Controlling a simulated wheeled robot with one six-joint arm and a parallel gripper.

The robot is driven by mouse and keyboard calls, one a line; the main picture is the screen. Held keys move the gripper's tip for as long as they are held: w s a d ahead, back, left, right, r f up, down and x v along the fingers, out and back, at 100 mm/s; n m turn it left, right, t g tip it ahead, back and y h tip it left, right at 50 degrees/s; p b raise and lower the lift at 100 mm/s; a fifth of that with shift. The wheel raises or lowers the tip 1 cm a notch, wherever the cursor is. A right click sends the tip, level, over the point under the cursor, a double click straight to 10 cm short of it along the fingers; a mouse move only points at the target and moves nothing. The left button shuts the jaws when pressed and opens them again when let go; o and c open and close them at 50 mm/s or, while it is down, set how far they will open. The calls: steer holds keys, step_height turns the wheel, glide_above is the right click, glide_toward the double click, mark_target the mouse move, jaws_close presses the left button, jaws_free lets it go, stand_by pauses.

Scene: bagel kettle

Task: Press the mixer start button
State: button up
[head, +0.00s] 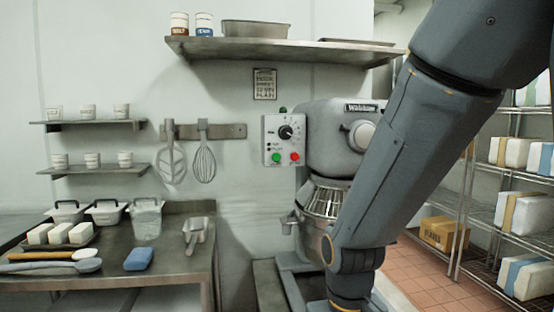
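The mixer (335,130) stands right of centre, a grey machine with a round hub on its head and a wire guard over its bowl. A pale control box (284,139) is at the left of its head, with a black dial (286,132) on it. Below the dial are a green button (276,157) at the left and a red button (295,157) at the right. Both buttons are in plain view with nothing in front of them. My arm crosses the right side and covers part of the mixer. My gripper is not in the picture.
A steel table (172,262) at the left holds a blue sponge (139,259), a scoop (196,232) and lidded tubs. A shelf (285,47) juts from the wall above the mixer. A wire rack (483,212) with packages stands at the right.

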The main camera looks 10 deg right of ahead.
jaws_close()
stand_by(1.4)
